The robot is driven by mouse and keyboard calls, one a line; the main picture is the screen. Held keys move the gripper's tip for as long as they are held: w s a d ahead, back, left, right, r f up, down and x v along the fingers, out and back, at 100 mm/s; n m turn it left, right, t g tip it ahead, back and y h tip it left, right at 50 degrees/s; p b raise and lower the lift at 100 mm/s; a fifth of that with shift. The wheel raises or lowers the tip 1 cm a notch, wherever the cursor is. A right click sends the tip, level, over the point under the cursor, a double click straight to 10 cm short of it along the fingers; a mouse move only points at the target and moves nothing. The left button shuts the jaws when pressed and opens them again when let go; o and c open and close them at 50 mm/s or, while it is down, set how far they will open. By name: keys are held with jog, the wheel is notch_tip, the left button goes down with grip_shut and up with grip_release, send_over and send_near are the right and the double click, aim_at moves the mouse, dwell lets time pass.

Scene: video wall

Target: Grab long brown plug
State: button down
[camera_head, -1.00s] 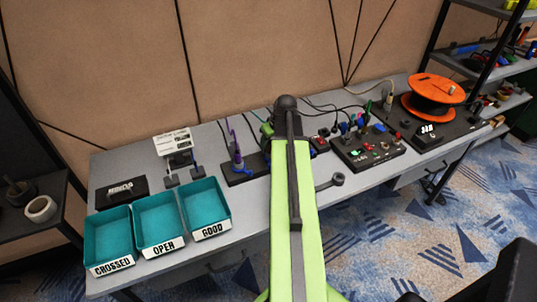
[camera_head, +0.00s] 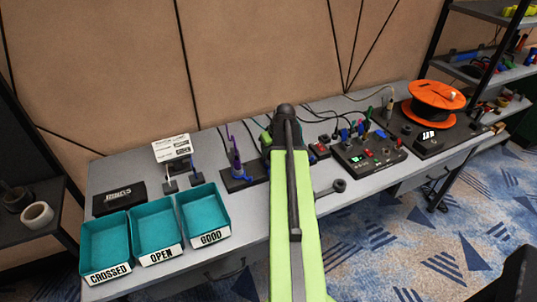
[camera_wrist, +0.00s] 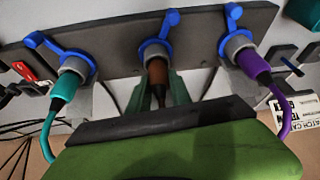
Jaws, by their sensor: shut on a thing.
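The brown plug (camera_wrist: 157,74) is in the middle socket of a dark panel (camera_wrist: 110,40) in the wrist view, its front end inside a grey collar with a blue cap. My gripper (camera_wrist: 160,88) has a finger on each side of the plug and is shut on it. A teal plug (camera_wrist: 64,86) sits in the socket to the left and a purple plug (camera_wrist: 252,64) in the socket to the right. In the head view my green arm hides the gripper and the brown plug. The purple plug shows there left of the arm (camera_head: 236,160).
Three teal trays labelled CROSSED (camera_head: 107,276), OPEN (camera_head: 160,256) and GOOD (camera_head: 208,238) stand at the table's left front. A control box (camera_head: 368,158) and an orange reel (camera_head: 436,100) stand right of my arm. A black ring tool lies by the arm (camera_head: 339,186).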

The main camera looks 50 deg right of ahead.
jog(key=shift+r, duration=0.1)
jog(key=r+p, duration=0.5)
jog(key=shift+s+d+r, duration=0.1)
jog(key=shift+s+d, duration=0.15)
jog(key=shift+d, duration=0.1)
jog(key=s+d+r+p, duration=0.5)
jog(key=s+d+p, duration=0.1)
jog(key=s+d, duration=0.1)
jog(key=shift+d+r, duration=0.3)
jog(key=shift+d, duration=0.25)
jog(key=shift+s, duration=0.1)
